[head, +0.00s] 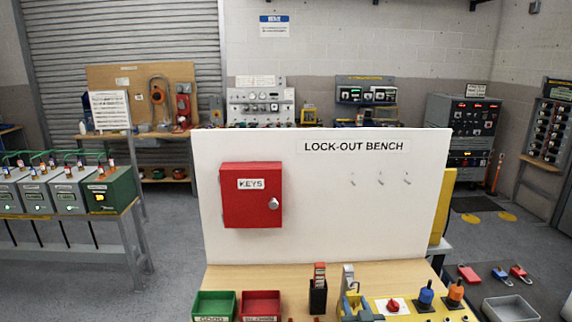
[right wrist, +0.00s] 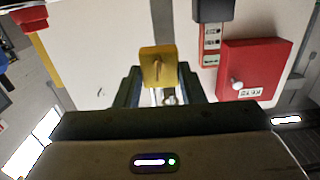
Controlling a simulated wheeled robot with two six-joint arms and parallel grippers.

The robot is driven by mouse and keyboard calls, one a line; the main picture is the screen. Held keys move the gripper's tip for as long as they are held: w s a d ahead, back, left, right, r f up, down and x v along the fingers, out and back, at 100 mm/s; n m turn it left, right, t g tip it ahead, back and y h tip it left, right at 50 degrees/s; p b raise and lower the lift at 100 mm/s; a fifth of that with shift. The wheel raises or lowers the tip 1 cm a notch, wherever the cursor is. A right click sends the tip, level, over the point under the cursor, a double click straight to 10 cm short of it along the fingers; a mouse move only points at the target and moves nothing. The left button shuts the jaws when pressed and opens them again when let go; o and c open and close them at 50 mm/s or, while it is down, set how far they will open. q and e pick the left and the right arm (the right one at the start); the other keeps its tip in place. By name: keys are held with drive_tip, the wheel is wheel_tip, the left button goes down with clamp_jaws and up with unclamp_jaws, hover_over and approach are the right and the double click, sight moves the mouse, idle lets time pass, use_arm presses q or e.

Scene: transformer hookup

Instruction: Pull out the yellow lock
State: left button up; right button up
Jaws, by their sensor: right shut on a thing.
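The yellow lock (right wrist: 158,65) is a small yellow block with a dark slot, in the middle of the right wrist view. My right gripper (right wrist: 160,90) is shut on it, with one dark finger on each side. A metal loop shows between the fingers, partly hidden. In the head view, my right gripper (head: 354,301) is small and low at the bench's front, right of the black holder with red tags (head: 318,294). There I cannot clearly tell the lock from the fingers. My left gripper is not in view.
The white lock-out board (head: 330,190) stands behind the bench top (head: 270,275), with a red key cabinet (head: 251,195) and small hooks. Green (head: 214,306) and red bins (head: 261,305) stand front left. A red knob (head: 393,305) and blue (head: 426,295) and orange plugs (head: 455,292) stand right.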

drive_tip(key=shift+r+p, duration=0.85)
drive_tip(key=shift+r, duration=0.25)
drive_tip(key=shift+d, duration=0.15)
drive_tip(key=shift+w+d, duration=0.1)
drive_tip(key=shift+d, duration=1.75)
drive_tip(key=s+p, duration=0.1)
drive_tip(key=s, duration=0.4)
drive_tip(key=shift+d, duration=0.1)
